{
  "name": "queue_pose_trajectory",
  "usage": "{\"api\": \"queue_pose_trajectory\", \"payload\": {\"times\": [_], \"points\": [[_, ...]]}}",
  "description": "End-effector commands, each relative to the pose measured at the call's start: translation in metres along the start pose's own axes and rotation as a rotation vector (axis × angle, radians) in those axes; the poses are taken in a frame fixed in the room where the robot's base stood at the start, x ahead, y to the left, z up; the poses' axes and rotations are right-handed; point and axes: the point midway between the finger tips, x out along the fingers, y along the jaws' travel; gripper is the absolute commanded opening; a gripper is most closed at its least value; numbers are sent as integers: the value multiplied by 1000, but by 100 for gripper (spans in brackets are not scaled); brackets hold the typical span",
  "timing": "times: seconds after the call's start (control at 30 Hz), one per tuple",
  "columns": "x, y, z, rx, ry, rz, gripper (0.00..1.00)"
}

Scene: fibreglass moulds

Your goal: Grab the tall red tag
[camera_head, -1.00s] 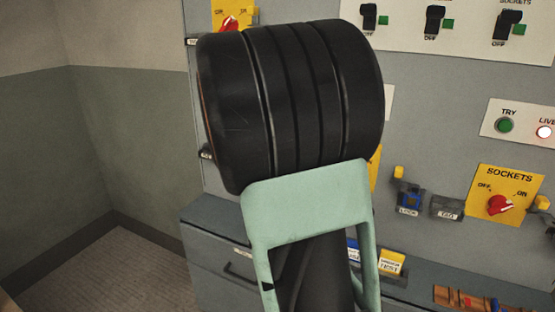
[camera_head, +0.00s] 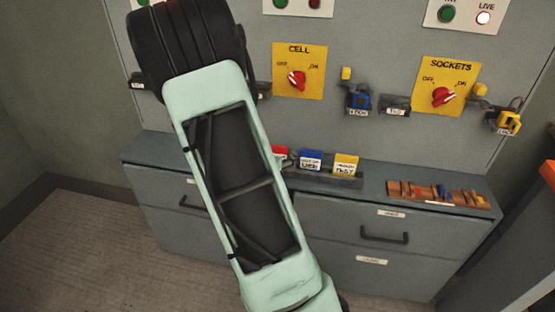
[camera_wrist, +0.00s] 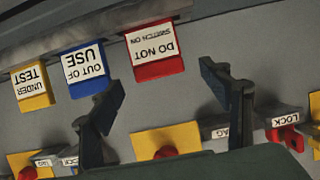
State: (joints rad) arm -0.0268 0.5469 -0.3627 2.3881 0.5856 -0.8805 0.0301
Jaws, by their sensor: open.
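The red tag (camera_wrist: 157,66) with a white "DO NOT SWITCH ON" label shows upside down in the wrist view, at the upper middle. In the head view only a small part of the red tag (camera_head: 280,152) shows beside my arm. My gripper (camera_wrist: 162,80) is open and empty, its dark fingers spread on either side of the red tag in the picture. I cannot tell the distance between them in depth. The gripper is hidden behind my arm in the head view.
A blue tag (camera_head: 311,159) and a yellow tag (camera_head: 346,164) stand beside the red one in a grey holder (camera_head: 325,178) on the cabinet top (camera_head: 376,190). A wooden rack (camera_head: 438,194) lies to the right. The panel behind carries yellow switch plates (camera_head: 312,52) and hanging locks (camera_head: 357,101).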

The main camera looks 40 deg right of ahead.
Motion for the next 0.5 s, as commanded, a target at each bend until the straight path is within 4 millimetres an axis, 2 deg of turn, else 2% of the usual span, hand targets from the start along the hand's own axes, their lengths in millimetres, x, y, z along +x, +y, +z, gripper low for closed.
{"api": "queue_pose_trajectory", "payload": {"times": [0.3, 0.5], "points": [[44, 3, 1, -1, -1, 1, 71], [51, 2, 0, -2, -1, -1, 71]]}}
